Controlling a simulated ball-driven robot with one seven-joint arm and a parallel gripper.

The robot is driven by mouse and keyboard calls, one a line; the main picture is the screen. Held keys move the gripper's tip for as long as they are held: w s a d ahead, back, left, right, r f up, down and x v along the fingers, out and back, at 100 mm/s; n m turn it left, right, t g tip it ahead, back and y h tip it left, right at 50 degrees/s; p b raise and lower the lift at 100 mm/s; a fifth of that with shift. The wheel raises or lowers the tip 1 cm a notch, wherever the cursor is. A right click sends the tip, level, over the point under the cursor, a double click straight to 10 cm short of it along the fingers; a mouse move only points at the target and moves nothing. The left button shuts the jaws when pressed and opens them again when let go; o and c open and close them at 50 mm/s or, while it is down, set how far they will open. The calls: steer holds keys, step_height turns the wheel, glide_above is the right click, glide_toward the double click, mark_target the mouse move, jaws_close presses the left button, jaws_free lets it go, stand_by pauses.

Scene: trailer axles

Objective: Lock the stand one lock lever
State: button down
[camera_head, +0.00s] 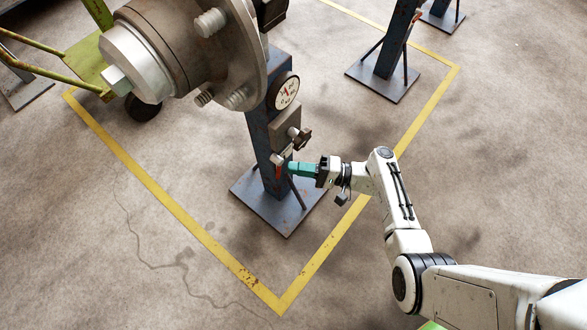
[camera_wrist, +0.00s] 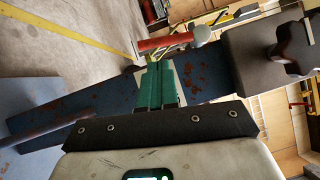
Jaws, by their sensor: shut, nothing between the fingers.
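The stand (camera_head: 262,140) is a rusty dark blue post on a square base plate, in the middle of the head view. Its lock lever (camera_head: 278,171) has a red grip and a pale ball end, low on the post. The wrist view shows the red lever (camera_wrist: 165,43) across the picture, just beyond my fingertips, with the ball (camera_wrist: 201,33) at its right. My gripper (camera_head: 291,168) has teal fingers, shut and empty, close to the lever from the right. In the wrist view its fingertips (camera_wrist: 160,66) are beside the red grip; I cannot tell whether they touch it.
A dark star-shaped knob (camera_head: 301,138) and a round dial (camera_head: 284,91) sit above the lever on the post. A large hub (camera_head: 190,45) overhangs at the upper left. Another stand (camera_head: 387,60) is behind at the right. The floor inside the yellow line (camera_head: 195,228) is clear in front.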

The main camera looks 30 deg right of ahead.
steer(key=shift+a+r, duration=0.2)
steer(key=shift+a, duration=0.6)
